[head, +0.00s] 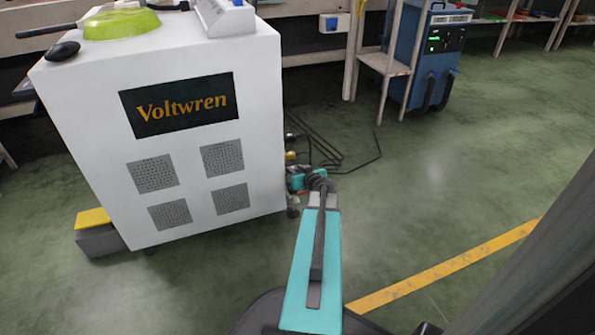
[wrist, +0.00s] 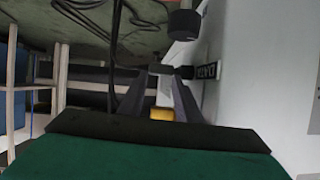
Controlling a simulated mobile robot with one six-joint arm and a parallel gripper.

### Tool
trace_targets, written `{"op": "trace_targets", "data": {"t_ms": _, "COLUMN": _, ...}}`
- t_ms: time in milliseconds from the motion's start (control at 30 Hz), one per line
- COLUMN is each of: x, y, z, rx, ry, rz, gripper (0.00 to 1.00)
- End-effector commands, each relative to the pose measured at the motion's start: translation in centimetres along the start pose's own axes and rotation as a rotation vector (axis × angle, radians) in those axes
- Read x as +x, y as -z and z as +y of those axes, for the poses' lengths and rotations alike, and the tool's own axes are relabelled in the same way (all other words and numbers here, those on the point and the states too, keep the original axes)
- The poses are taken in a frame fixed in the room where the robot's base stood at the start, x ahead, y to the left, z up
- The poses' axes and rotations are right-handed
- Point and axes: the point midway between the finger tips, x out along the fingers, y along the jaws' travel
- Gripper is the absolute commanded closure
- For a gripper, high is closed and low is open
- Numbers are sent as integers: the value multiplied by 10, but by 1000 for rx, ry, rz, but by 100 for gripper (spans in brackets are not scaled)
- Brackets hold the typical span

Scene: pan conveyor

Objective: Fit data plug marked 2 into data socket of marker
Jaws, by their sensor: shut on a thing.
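A white cabinet lettered Voltwren (head: 205,150) stands at left in the head view; its pale side wall (wrist: 265,70) fills the right of the wrist view. My gripper (wrist: 163,72) is shut on a pale grey plug (wrist: 166,88) with a yellow part (wrist: 162,114) at its near end. A number on the plug cannot be read. A small black panel with white lettering (wrist: 206,71) is on the wall just right of the fingertips. The lettering is too small to read, and whether the plug touches anything there cannot be told. In the head view the cabinet edge and my arm hide the fingertips.
Dark cables (head: 322,148) lie on the floor beside the cabinet, also in the wrist view (wrist: 115,25). A black caster-like part (wrist: 184,25) is near the fingertips. A blue unit (head: 428,55) stands at the back. Green floor to the right is open.

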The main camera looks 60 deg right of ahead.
Motion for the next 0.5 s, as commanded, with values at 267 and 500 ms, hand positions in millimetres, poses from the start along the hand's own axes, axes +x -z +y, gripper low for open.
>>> {"op": "trace_targets", "data": {"t_ms": 267, "x": 0, "y": 0, "z": -5, "rx": 0, "ry": 2, "rz": 0, "gripper": 64}}
{"op": "trace_targets", "data": {"t_ms": 500, "x": 1, "y": 0, "z": -8, "rx": 0, "ry": 9, "rz": 0, "gripper": 47}}
